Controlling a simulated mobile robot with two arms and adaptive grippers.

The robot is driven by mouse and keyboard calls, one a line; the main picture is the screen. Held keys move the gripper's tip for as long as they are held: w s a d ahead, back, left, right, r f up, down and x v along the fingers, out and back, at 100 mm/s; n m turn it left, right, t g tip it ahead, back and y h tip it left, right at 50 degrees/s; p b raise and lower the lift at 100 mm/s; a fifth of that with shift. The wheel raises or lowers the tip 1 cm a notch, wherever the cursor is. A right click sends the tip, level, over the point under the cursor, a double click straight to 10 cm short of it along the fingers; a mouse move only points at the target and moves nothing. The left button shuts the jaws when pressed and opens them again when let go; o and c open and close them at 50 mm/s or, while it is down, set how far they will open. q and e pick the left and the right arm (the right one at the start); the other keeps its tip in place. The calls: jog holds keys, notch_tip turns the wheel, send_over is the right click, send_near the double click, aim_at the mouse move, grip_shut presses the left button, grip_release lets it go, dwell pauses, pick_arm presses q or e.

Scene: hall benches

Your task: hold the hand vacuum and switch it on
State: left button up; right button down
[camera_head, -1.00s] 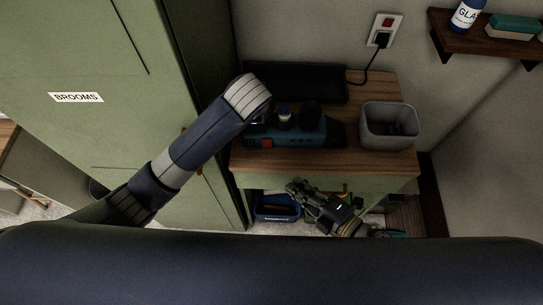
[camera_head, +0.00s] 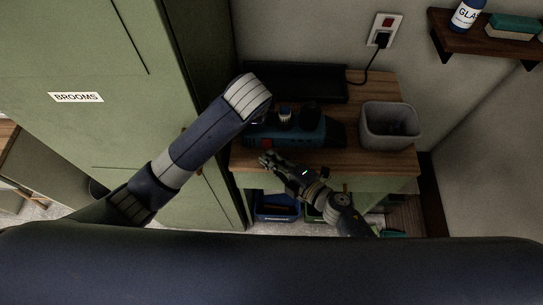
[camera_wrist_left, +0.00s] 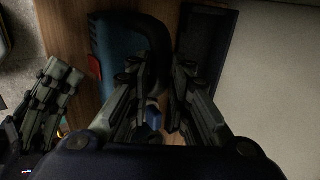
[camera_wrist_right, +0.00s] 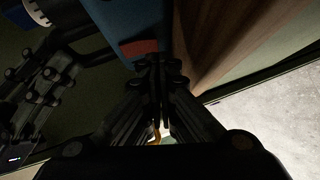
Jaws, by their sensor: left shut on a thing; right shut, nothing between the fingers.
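The hand vacuum (camera_head: 312,132) has a teal body and lies on the wooden top of the cabinet, partly behind my left arm. A red patch, seemingly its switch, shows on the near side (camera_head: 267,143), and also in the right wrist view (camera_wrist_right: 140,47). My left gripper is mostly hidden by its arm in the head view; in its wrist view the fingers (camera_wrist_left: 166,68) are closed on the vacuum's dark upper part, seemingly the handle. My right gripper (camera_head: 265,158) is shut and empty, its tips just short of the red patch in its wrist view (camera_wrist_right: 158,62).
A grey bin (camera_head: 390,132) stands at the right of the wooden top (camera_head: 370,163). A black panel (camera_head: 300,84) lies at the back, with a cord to the wall socket (camera_head: 383,32). A green cabinet (camera_head: 140,100) closes the left side. A blue crate (camera_head: 275,208) sits below.

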pick_arm(q)
jog(key=shift+s+f, duration=0.1)
jog(key=shift+f, duration=0.05)
pick_arm(e)
jog(key=shift+w+f, duration=0.15)
jog(key=shift+w, duration=0.25)
jog(key=shift+w+f, duration=0.3)
jog(key=shift+w, duration=0.05)
jog(key=shift+s, duration=0.15)
jog(key=shift+s, duration=0.35)
jog(key=s+d, duration=0.7)
jog(key=s, duration=0.3)
jog(key=shift+d+f, duration=0.2)
